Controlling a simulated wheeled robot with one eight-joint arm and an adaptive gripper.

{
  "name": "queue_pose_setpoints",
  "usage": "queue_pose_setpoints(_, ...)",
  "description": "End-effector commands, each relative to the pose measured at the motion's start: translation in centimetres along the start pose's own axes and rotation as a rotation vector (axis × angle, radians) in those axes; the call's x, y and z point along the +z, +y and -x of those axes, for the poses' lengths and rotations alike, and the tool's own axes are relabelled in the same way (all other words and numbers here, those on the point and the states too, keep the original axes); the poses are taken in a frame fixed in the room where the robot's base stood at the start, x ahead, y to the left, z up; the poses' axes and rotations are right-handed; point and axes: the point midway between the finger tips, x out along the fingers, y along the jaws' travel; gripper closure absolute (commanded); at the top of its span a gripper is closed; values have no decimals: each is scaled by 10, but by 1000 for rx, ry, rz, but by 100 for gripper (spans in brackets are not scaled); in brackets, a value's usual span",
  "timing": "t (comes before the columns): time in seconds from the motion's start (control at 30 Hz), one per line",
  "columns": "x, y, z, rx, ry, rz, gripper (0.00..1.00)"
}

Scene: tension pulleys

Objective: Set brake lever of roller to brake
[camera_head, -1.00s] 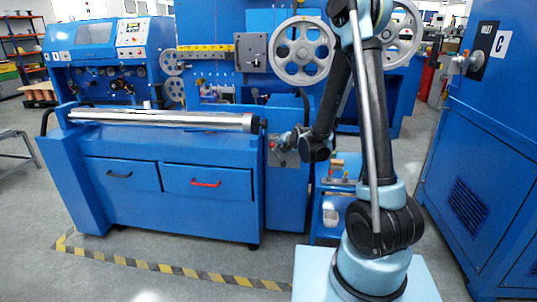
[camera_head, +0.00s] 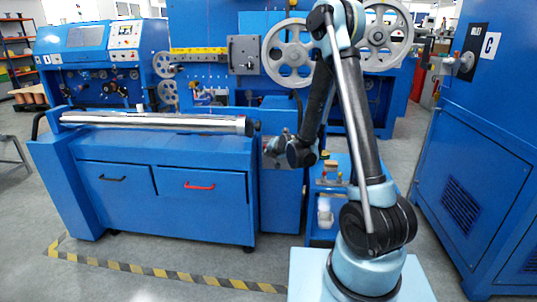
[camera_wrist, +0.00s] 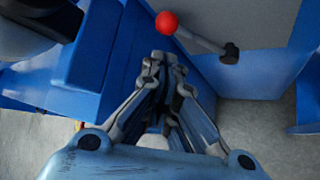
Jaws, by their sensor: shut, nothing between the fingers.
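The brake lever (camera_wrist: 200,38) shows in the wrist view as a grey rod with a red ball knob (camera_wrist: 167,22). It slants from the knob at upper left down to a dark pivot (camera_wrist: 230,52) on a grey plate. My gripper (camera_wrist: 163,57) is shut and empty, its tips just below the knob in the picture; I cannot tell whether they touch the lever. In the head view my gripper (camera_head: 274,143) is at the right end of the blue roller cabinet, and the lever there is too small to make out. The silver roller (camera_head: 155,122) lies across the cabinet top.
The blue cabinet (camera_head: 160,205) has two shut drawers. A small blue cart (camera_head: 328,200) with items stands right of my gripper. A large blue cabinet (camera_head: 470,190) stands at far right. Striped tape (camera_head: 160,272) marks the open floor in front.

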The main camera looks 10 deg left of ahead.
Motion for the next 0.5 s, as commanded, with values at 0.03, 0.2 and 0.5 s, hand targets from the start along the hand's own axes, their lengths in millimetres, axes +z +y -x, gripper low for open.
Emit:
queue_pose_setpoints(0.03, 0, 0, -8, 0, 0, 0, 100)
queue_pose_setpoints(0.2, 0, 0, -31, 0, 0, 1, 100)
queue_pose_setpoints(0.5, 0, 0, -64, 0, 0, 0, 100)
